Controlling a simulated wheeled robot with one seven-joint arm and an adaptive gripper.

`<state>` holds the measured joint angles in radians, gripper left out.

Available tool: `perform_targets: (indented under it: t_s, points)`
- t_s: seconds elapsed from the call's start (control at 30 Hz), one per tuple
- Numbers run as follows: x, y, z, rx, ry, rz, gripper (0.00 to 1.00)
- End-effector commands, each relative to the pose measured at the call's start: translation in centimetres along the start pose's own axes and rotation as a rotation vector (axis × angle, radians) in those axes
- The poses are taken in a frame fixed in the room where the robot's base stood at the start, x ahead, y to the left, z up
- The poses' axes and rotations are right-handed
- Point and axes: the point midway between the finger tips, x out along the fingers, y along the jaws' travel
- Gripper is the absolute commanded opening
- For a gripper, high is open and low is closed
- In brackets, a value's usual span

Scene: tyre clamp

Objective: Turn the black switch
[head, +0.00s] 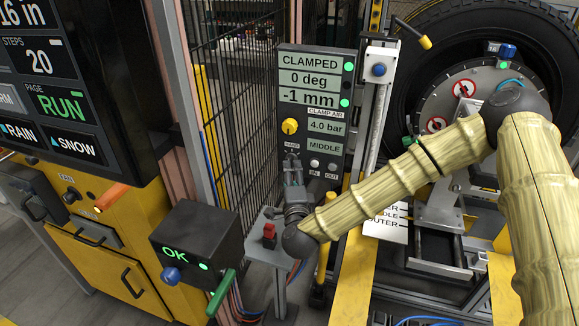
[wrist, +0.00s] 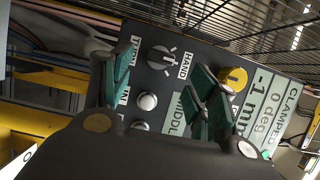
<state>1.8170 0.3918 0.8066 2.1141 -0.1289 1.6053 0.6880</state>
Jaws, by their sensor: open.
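The black switch (wrist: 160,57) is a dark round knob with a raised grip on the grey control panel (wrist: 140,32). In the wrist view it sits between a HAND label and a second, partly hidden label. My gripper (wrist: 160,68) is open, its green-padded fingers on either side of the switch in the picture. I see no contact with it.
A yellow knob (head: 290,126) is just above the switch, near one finger in the wrist view (wrist: 232,78). IN and OUT push buttons (head: 315,163) lie to the right. A pedestal with a red switch (head: 269,231) stands below my wrist. A mesh fence (head: 235,90) is left of the panel.

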Motion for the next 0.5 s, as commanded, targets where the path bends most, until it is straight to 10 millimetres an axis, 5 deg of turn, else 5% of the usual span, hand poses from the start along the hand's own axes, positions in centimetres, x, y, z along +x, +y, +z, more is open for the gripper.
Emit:
perform_targets:
  t_s: [0.2,0.5]
  points:
    - [3.3,0.0,0.1,-0.001,-0.001,0.000,0.59]
    - [5.2,0.1,0.3,-0.001,-0.005,0.002,0.59]
